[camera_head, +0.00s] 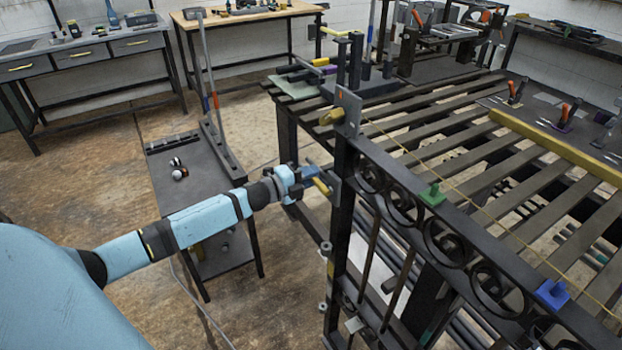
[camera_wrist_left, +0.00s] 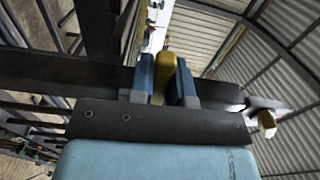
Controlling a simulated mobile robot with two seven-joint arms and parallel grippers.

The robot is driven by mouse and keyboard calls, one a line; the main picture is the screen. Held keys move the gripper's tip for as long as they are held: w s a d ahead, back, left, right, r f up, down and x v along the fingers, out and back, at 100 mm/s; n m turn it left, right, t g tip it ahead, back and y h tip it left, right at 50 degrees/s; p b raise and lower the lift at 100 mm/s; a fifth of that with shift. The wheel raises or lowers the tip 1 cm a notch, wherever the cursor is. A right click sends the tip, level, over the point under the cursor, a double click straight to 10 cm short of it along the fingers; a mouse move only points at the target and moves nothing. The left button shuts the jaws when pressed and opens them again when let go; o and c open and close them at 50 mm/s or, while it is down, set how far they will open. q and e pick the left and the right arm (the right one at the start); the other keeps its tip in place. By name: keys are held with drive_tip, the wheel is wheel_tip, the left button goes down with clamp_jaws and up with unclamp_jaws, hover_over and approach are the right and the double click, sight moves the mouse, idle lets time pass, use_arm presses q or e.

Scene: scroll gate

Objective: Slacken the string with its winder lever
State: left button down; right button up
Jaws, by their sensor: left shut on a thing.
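A thin yellow string (camera_head: 470,203) runs diagonally above the slatted table, from the gate's corner post toward the lower right. My left gripper (camera_head: 308,178) is beside the gate's corner post, shut on a yellow lever handle (camera_head: 321,187). In the left wrist view the yellow handle (camera_wrist_left: 157,80) stands between the two blue fingers of the left gripper (camera_wrist_left: 163,85). A second yellow knob (camera_head: 331,117) is higher up, by a grey plate (camera_head: 347,108) on the post. The lever's pivot is hard to make out. My right gripper is not in view.
The black scroll gate (camera_head: 440,235) lies close to the right of my left gripper. A green block (camera_head: 432,195) and a blue block (camera_head: 553,293) sit along its top rail. A dark side table (camera_head: 190,205) stands left, under my left arm. Open floor lies further left.

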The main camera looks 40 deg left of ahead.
use_arm(q)
drive_tip(key=shift+r+m, duration=0.15)
drive_tip(key=shift+m, duration=0.15)
drive_tip(key=c, duration=1.1)
unclamp_jaws()
drive_tip(key=shift+s, duration=0.1)
drive_tip(key=v, duration=1.3)
drive_tip(key=shift+s+a+b, duration=0.15)
drive_tip(key=shift+s+b, duration=0.15)
drive_tip(key=shift+s, duration=0.05)
